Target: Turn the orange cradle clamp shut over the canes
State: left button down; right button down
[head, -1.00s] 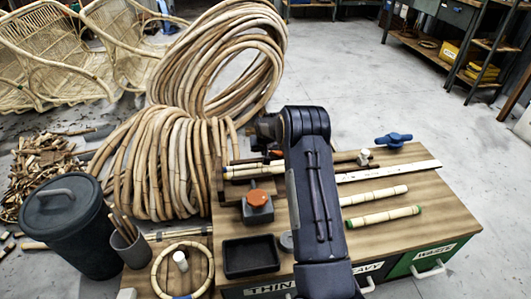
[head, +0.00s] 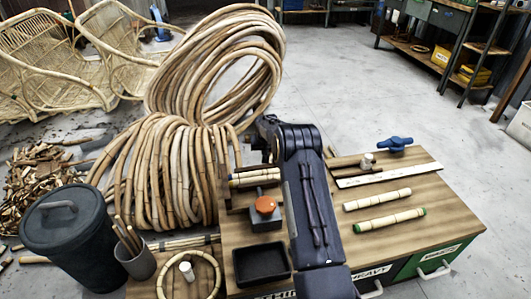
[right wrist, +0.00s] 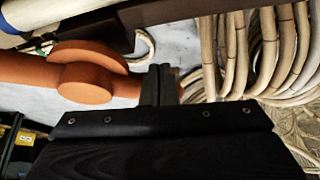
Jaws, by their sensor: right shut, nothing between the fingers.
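The orange clamp (right wrist: 88,78) shows at the left of the right wrist view as a rounded hub with a bar. It lies below a dark cradle part (right wrist: 110,22); a pale cane (right wrist: 25,15) shows at the upper left. In the head view the bundled canes (head: 252,180) lie across the bench's left end, and my right arm hides the clamp. My right gripper (right wrist: 165,85) is shut and empty, its fingertips close beside the right end of the orange bar; I cannot tell whether they touch. My left gripper is not in view.
An orange knob (head: 265,205) on a grey block and a black tray (head: 262,262) stand left of my forearm. Two short canes (head: 378,199), a white strip (head: 390,174) and a blue-handled clamp (head: 396,144) lie right. Large cane coils (head: 160,170) crowd the bench's left side.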

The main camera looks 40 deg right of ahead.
jog(key=w+d+m+h, duration=0.1)
jog(key=w+d+m, duration=0.1)
jog(key=shift+w+m+g, duration=0.2)
jog(key=shift+m+g, duration=0.1)
jog(key=shift+g, duration=0.1)
jog(key=shift+w+d, duration=0.15)
jog(key=shift+d, duration=0.2)
jog(key=shift+w+d, duration=0.3)
jog(key=shift+d, duration=0.4)
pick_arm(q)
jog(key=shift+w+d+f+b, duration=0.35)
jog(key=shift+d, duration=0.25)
pick_arm(e)
jog(key=shift+w+d, duration=0.2)
jog(key=shift+d, duration=0.7)
jog(key=shift+d, duration=0.1)
